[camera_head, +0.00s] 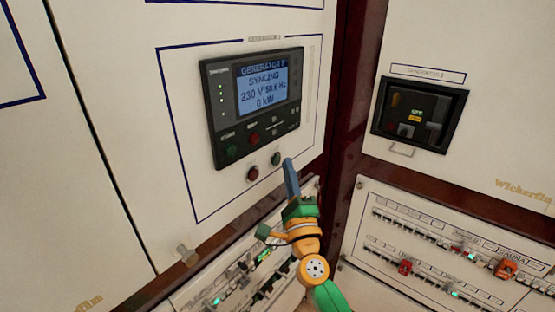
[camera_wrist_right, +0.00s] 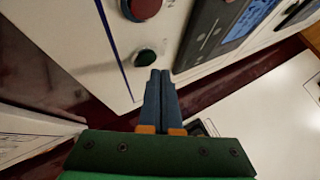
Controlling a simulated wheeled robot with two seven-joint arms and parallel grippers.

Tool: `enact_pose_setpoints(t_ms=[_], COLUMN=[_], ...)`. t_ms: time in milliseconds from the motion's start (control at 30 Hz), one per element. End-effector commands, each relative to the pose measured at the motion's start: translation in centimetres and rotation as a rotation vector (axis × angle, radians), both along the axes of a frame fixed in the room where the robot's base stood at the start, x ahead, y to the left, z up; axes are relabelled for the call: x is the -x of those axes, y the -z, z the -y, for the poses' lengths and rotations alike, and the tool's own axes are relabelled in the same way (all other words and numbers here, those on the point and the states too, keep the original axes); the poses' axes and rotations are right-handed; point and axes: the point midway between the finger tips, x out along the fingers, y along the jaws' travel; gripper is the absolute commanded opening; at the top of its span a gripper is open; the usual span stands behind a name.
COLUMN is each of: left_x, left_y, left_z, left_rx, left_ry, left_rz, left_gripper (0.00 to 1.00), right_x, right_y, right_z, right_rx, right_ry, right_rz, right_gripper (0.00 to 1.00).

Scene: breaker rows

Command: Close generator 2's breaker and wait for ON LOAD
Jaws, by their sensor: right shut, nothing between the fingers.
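The generator controller (camera_head: 254,105) is set in the white panel in the head view. Its blue screen (camera_head: 262,90) reads GENERATOR, a numeral I cannot read surely, SYNCING, 230 V, about 50 Hz and 0 kW. Below it sit a red button (camera_head: 252,174) and a green button (camera_head: 276,158). The right wrist view shows the red button (camera_wrist_right: 144,8) and the green button (camera_wrist_right: 145,58) too. My right gripper (camera_head: 289,162) is shut and empty, its blue fingertips (camera_wrist_right: 160,75) just beside the green button. I cannot tell whether they touch it. My left gripper is out of view.
A dark recessed breaker unit (camera_head: 419,114) labelled GENERATOR sits in the right-hand panel. Breaker rows (camera_head: 440,255) with green lights and red or orange pieces lie below it. More breaker rows (camera_head: 240,275) lie below the controller panel. A latch (camera_head: 186,252) sticks out at lower left.

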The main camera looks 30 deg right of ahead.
Motion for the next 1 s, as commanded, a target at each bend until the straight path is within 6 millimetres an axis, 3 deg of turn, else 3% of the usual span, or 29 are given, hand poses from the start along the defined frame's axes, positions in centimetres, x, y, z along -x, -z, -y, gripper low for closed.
enact_pose_setpoints(t_ms=[233,700,1000], left_x=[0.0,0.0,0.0], left_y=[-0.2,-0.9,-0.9], left_z=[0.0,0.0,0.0], left_rx=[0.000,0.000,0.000], left_ry=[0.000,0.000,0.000], left_rz=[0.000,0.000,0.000], left_gripper=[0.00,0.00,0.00], right_x=[0.4,4.4,4.6], right_y=[0.0,0.0,0.0], right_z=[0.2,1.9,1.9], right_rx=[0.000,0.000,0.000], right_ry=[0.001,0.001,0.000], right_rz=[0.000,0.000,0.000], right_gripper=[0.00,0.00,0.00])
